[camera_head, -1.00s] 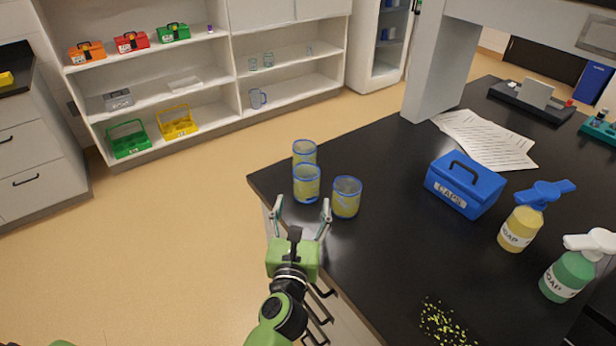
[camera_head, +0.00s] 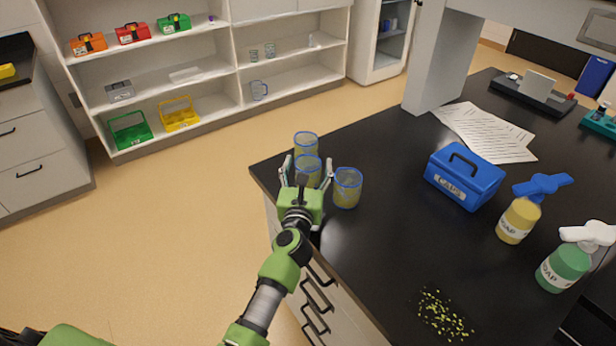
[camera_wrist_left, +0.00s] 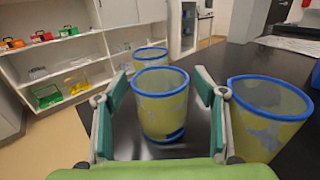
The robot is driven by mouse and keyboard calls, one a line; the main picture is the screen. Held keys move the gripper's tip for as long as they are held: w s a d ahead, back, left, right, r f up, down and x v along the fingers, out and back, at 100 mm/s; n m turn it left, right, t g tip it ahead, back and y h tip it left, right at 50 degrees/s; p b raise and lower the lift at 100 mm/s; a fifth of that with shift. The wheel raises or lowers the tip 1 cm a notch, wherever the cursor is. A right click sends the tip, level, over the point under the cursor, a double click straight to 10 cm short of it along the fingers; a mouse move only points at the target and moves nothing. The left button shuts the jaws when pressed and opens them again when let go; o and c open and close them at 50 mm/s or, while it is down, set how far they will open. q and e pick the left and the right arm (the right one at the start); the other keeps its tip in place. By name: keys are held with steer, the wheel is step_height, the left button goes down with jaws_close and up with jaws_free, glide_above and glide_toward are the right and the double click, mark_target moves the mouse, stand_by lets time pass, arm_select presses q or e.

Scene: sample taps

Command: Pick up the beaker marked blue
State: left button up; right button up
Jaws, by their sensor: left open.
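Three blue-rimmed beakers with yellowish contents stand at the near left corner of the black bench (camera_head: 400,240). The middle beaker (camera_head: 308,168) is between the spread fingers of my left gripper (camera_head: 307,172). In the left wrist view the middle beaker (camera_wrist_left: 161,103) stands upright just ahead of and between the fingertips, with a dark blue mark low on its front. The left gripper (camera_wrist_left: 162,95) is open. The back beaker (camera_head: 306,146) also shows behind it (camera_wrist_left: 150,57). The right beaker (camera_head: 347,188) is just outside the right finger and looms large at right (camera_wrist_left: 265,115). My right gripper is not in view.
A blue caps box (camera_head: 465,178), a yellow soap bottle (camera_head: 519,220) and a green soap bottle (camera_head: 563,268) stand to the right. Yellow-green specks (camera_head: 442,316) lie near the front. Papers (camera_head: 485,132) lie farther back. The bench between beakers and box is clear.

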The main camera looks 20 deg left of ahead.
arm_select(q)
steer(key=shift+c, duration=0.3)
arm_select(e)
steer(key=shift+s+a, duration=0.3)
arm_select(q)
steer(key=c, duration=1)
steer(key=shift+r, duration=0.1)
arm_select(e)
steer(key=shift+d, duration=0.1)
